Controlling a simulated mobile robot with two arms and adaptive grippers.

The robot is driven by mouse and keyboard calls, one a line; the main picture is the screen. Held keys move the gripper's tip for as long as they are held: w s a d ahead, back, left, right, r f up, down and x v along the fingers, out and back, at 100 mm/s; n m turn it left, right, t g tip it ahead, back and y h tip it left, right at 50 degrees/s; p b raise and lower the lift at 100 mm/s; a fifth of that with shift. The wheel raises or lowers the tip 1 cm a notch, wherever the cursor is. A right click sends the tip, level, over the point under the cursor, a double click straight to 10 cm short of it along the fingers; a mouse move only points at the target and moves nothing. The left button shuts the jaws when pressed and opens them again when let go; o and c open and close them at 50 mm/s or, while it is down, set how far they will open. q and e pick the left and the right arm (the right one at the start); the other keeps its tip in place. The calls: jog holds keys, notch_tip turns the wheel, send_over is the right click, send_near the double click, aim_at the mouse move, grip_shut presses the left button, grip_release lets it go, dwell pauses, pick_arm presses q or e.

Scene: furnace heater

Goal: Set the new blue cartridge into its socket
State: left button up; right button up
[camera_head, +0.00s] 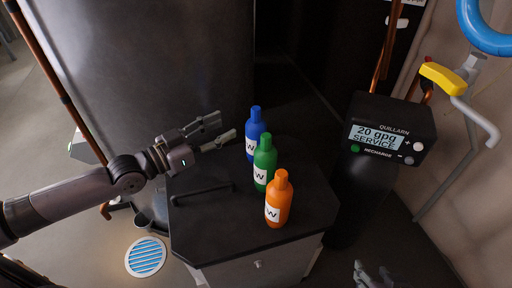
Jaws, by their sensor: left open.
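A blue bottle (251,143) with a white W label stands upright on a dark cabinet top; I cannot tell whether it is the blue cartridge. My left gripper (224,127) is open, with its fingers pointing at the blue bottle from the left. It looks empty, and I cannot tell whether it touches the bottle. My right gripper (371,270) shows only partly at the bottom edge, well away from the bottles, and its jaw state is unclear. I cannot make out a socket for a cartridge.
A green bottle (264,166) and an orange bottle (279,204) stand in a line with the blue one on the cabinet top (210,225). A black unit with a display (376,136) stands at right. A yellow-handled valve (442,78) and pipes are behind it.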

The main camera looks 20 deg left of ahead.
aim_at(252, 117)
pick_arm(q)
jog(key=shift+s+d+f+b+x, duration=0.1)
jog(key=shift+b+x, duration=0.05)
jog(key=shift+x, duration=1.65)
jog(key=shift+s+d+f+b+x, duration=0.1)
jog(key=shift+b+x, duration=0.1)
jog(key=shift+x, duration=1.55)
jog(key=shift+s+d+f+b+x, duration=0.1)
jog(key=shift+b+x, duration=0.05)
jog(key=shift+x, duration=1.65)
pick_arm(e)
jog(key=w+a+r+t+y, duration=0.1)
jog(key=w+a+r+t, duration=0.1)
jog(key=w+r+t, duration=0.1)
jog(key=shift+w+r+t, duration=0.4)
jog(key=shift+w+r, duration=0.25)
jog(key=shift+w, duration=0.25)
pick_arm(q)
grip_shut()
pick_arm(e)
jog(key=shift+d, duration=0.1)
pick_arm(q)
jog(key=shift+r, duration=0.15)
